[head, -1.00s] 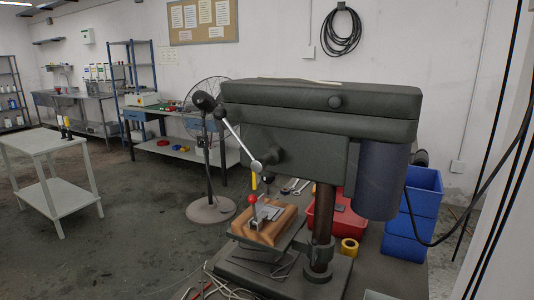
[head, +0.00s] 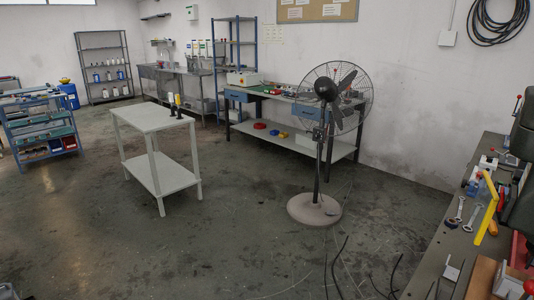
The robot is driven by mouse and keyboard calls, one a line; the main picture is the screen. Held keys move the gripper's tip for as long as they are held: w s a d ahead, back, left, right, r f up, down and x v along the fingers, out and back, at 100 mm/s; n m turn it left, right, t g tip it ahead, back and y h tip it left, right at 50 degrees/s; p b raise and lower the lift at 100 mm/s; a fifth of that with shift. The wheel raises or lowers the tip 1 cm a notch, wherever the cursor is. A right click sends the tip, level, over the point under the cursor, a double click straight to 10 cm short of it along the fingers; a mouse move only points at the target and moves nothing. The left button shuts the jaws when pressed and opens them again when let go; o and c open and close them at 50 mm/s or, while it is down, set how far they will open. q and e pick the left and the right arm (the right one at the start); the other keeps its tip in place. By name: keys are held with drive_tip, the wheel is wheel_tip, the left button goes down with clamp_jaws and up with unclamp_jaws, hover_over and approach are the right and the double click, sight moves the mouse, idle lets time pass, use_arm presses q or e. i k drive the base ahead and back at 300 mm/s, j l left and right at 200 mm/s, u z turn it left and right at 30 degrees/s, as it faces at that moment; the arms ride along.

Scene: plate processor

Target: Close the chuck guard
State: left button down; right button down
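The drill press (head: 522,208) is cut off by the right edge of the head view, so only dark green parts of it show. A yellow slanted bar (head: 487,222) with a clear pane near its top stands beside it. It may be the chuck guard, but I cannot tell whether it is open or closed. A wooden block (head: 482,278) lies at the bottom right, partly cut off. The chuck itself is hidden. Neither of my grippers shows in the head view.
The right workbench (head: 446,235) holds wrenches (head: 456,212) and small tools. A standing fan (head: 328,90) is left of it. A white table (head: 155,118) stands in the middle left. Open floor lies between, with loose black cables (head: 338,265) at the bottom.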

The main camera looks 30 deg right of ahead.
sight(492, 199)
drive_tip(key=i+z, duration=0.2)
drive_tip(key=i, duration=0.3)
drive_tip(key=i+j+z, duration=0.2)
drive_tip(key=i, duration=0.3)
drive_tip(key=i+j+z, duration=0.15)
drive_tip(key=i, duration=0.35)
drive_tip(key=i+l+z, duration=0.2)
drive_tip(key=i+z, duration=0.3)
drive_tip(key=i+l+z, duration=0.1)
drive_tip(key=i+z, duration=0.2)
drive_tip(key=z, duration=0.15)
drive_tip(key=i+j+z, duration=0.1)
drive_tip(key=i+z, duration=0.4)
drive_tip(key=i+j+z, duration=0.2)
drive_tip(key=i+z, duration=0.15)
drive_tip(key=z, duration=0.15)
drive_tip(key=i+z, duration=0.15)
drive_tip(key=z, duration=0.35)
drive_tip(key=i+z, duration=0.2)
drive_tip(key=z, duration=0.25)
drive_tip(key=i+z, duration=0.2)
drive_tip(key=z, duration=0.3)
drive_tip(key=i+j+z, duration=0.15)
drive_tip(key=z, duration=0.3)
